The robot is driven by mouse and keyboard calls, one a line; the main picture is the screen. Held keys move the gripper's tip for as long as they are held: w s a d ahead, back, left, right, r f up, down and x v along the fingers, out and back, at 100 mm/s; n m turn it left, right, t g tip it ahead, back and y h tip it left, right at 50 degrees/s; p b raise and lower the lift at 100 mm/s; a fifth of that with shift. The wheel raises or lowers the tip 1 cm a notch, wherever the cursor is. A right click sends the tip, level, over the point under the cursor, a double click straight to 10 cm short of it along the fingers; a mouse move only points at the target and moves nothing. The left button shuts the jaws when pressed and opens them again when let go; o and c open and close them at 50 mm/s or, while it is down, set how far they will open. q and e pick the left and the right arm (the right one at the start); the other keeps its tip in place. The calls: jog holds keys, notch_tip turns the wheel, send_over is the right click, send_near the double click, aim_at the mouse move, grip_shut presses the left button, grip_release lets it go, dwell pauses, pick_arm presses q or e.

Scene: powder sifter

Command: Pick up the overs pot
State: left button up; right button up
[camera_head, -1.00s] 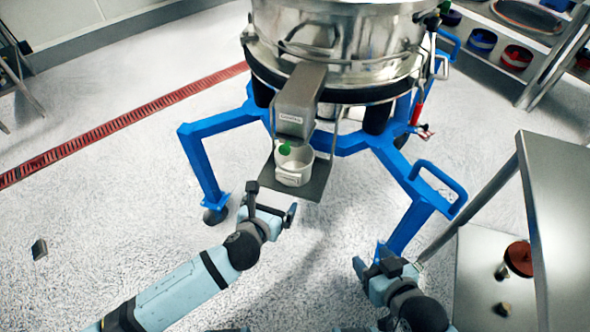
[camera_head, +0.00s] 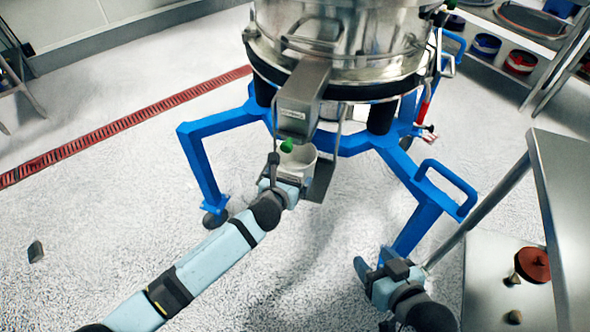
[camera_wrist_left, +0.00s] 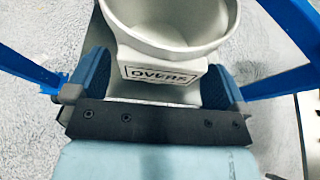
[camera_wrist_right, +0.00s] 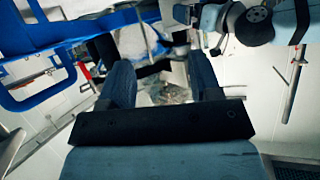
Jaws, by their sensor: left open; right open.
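The overs pot (camera_head: 298,158) is a white open-topped pot on a small grey shelf (camera_head: 321,181) below the sifter's spout (camera_head: 302,98). In the left wrist view the pot (camera_wrist_left: 170,48) shows its "OVERS" label block between my fingers. My left gripper (camera_head: 291,181) is at the pot's near side, open, with one blue finger on each side of the label block. Whether the fingers touch it cannot be told. My right gripper (camera_head: 375,270) is open and empty, low and to the right, well away from the pot; its fingers also show in the right wrist view (camera_wrist_right: 160,85).
The steel sifter (camera_head: 340,40) stands over the pot on a blue frame (camera_head: 215,130), whose legs flank my arms. A steel table (camera_head: 570,190) is at the right.

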pick_arm(q)
jog(key=c, duration=1)
jog(key=shift+o, duration=0.2)
jog(key=shift+r, duration=0.2)
